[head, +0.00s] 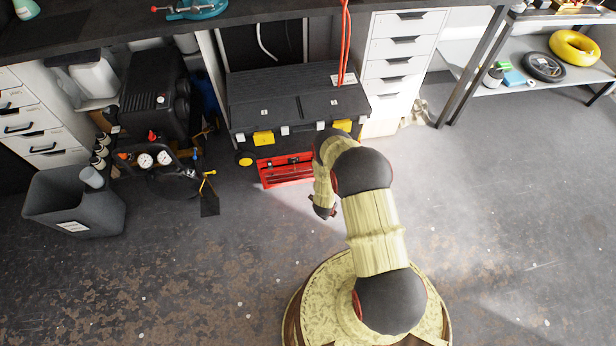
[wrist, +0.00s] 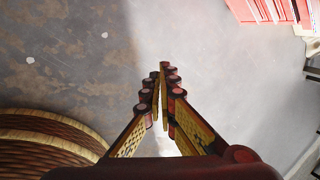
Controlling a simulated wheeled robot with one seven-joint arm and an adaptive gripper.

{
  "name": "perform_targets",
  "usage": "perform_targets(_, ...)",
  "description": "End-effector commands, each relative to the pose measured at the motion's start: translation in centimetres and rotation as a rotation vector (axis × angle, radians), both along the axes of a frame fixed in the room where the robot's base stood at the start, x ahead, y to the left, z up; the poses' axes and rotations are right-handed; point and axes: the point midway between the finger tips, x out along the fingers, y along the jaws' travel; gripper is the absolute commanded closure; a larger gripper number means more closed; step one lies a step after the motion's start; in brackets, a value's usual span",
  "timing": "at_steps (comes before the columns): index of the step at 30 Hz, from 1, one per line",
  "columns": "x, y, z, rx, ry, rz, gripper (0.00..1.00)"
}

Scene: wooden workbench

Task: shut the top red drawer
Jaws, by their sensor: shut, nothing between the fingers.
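The red drawer unit (head: 286,173) sits low on the floor beneath a black toolbox in the head view. Its top seems to show an open drawer with dark contents, but the detail is too small to be sure. Part of the red unit (wrist: 268,10) shows at the top right of the wrist view, with several stacked edges. My gripper (wrist: 163,76) is shut and empty, its fingertips together over bare floor. It is apart from the red unit. In the head view my gripper is small and partly hidden by my arm, just in front of and right of the unit.
The black toolbox (head: 297,96) with yellow latches stands directly above the red unit. A black compressor with gauges (head: 156,110) and a grey bin (head: 75,205) stand to the left. White drawers (head: 402,48) stand behind at the right. The floor in front is clear.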

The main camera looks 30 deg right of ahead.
Motion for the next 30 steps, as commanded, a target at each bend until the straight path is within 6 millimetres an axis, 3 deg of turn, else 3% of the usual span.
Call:
perform_targets(4, 0.6, 1.1, -0.5, -0.170, -0.109, 0.326, 1.00)
perform_targets(9, 4.7, 3.4, 2.7, -0.338, -0.322, 0.619, 1.00)
perform_targets(12, 7.4, 4.4, 5.2, -0.413, -0.432, 0.713, 1.00)
perform_targets(17, 9.0, 4.8, 7.3, -0.482, -0.506, 0.761, 1.00)
perform_targets(23, 10.6, 4.3, 6.5, -0.495, -0.509, 0.766, 1.00)
perform_targets(30, 14.3, 3.2, 4.0, -0.495, -0.508, 0.765, 1.00)
